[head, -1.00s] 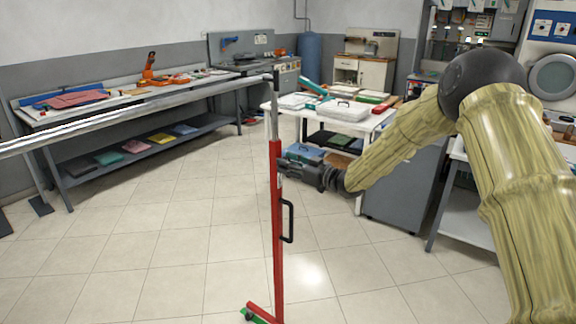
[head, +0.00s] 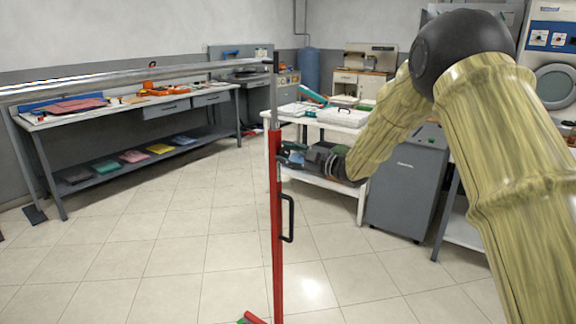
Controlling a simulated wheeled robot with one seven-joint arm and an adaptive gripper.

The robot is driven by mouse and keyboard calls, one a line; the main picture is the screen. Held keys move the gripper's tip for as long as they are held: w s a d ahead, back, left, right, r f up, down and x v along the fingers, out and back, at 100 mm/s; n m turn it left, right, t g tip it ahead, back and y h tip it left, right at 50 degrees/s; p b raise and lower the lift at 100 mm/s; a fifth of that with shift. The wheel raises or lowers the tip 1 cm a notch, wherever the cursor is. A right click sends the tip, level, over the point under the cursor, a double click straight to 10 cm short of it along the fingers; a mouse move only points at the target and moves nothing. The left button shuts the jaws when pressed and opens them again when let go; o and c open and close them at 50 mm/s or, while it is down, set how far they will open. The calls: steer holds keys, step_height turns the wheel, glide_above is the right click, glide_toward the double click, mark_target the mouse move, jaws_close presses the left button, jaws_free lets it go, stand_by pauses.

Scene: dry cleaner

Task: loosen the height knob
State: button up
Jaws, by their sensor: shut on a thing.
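A red upright post (head: 277,230) of a garment rack stands in the middle, with a thinner grey tube (head: 274,95) rising from its top and a long metal rail (head: 150,77) running left. A black handle (head: 290,218) sits on the post's right side. My gripper (head: 286,155) reaches in from the right and is shut at the upper part of the red post, at the height knob. The knob itself is mostly hidden by the fingers, so its turn cannot be seen.
A white table (head: 330,184) with folded items stands behind my gripper, and a grey cabinet (head: 405,185) stands to its right. A long workbench (head: 110,118) lines the left wall. The tiled floor around the post is clear.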

steer(key=n+b, duration=0.5)
steer(key=b, duration=0.1)
steer(key=shift+f, duration=0.2)
steer(key=n+b, duration=0.2)
steer(key=shift+d+r+n+b, duration=0.1)
steer(key=shift+r+n+b, duration=0.1)
steer(key=shift+n+b, duration=0.15)
steer(key=shift+r+n, duration=0.1)
steer(key=shift+n, duration=0.15)
steer(key=o, duration=1)
steer(key=shift+w, duration=0.1)
steer(key=shift+o, duration=0.2)
steer(key=v, duration=1.2)
